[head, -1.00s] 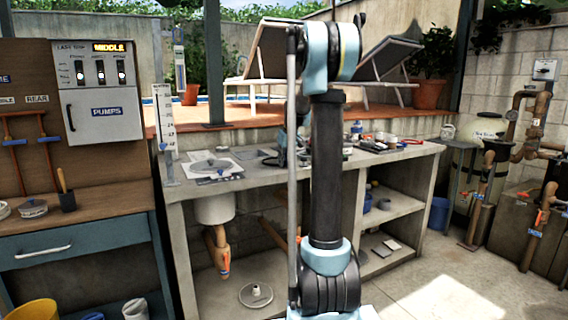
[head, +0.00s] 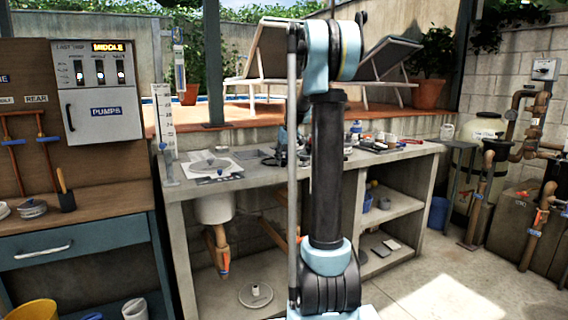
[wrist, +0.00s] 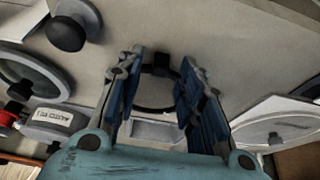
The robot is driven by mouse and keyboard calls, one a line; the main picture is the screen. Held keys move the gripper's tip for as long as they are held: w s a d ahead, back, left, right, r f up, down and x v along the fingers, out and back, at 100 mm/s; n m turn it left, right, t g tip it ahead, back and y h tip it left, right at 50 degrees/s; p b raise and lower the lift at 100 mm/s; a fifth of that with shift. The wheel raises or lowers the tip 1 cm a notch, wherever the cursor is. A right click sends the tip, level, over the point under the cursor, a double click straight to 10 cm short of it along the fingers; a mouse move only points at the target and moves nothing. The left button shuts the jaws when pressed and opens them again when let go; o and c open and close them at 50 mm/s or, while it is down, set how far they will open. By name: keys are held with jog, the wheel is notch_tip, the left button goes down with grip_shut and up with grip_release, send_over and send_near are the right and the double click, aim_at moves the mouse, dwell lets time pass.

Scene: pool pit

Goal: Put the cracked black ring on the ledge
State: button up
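A black ring (wrist: 143,102) lies on the grey bench top in the wrist view, in the gap between my fingers. A dark block-like bit stands at its far edge; I cannot make out the crack. My gripper (wrist: 160,72) is open, with one blue-padded finger on each side of the ring. I cannot tell whether either finger touches it. In the head view my arm hides most of the gripper and the ring. A terracotta-topped ledge (head: 402,128) runs behind the bench, above its top.
The bench (head: 262,180) carries a white sheet with a disc (head: 213,167) at left and several small items (head: 385,145) at right. In the wrist view, a black knob (wrist: 68,33), a round rim (wrist: 38,72) and a labelled grey part (wrist: 55,121) lie left of my gripper.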

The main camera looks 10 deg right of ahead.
jog(key=v, duration=1.1)
jog(key=s+a+f+m, duration=0.1)
jog(key=s+f, duration=0.2)
jog(key=s, duration=0.6)
jog(key=s+a+f+g, duration=0.1)
jog(key=s+f, duration=0.3)
jog(key=s, duration=0.4)
jog(key=s+a+f+m, duration=0.1)
jog(key=s+a+f, duration=0.15)
jog(key=s, duration=0.65)
jog(key=s+d+f+m+g+h, duration=0.1)
jog(key=s+f, duration=1.6)
jog(key=s, duration=0.2)
jog(key=shift+s+d+f, duration=0.1)
jog(key=shift+f, duration=0.05)
jog(key=shift+w+f, duration=0.2)
jog(key=shift+w, duration=0.2)
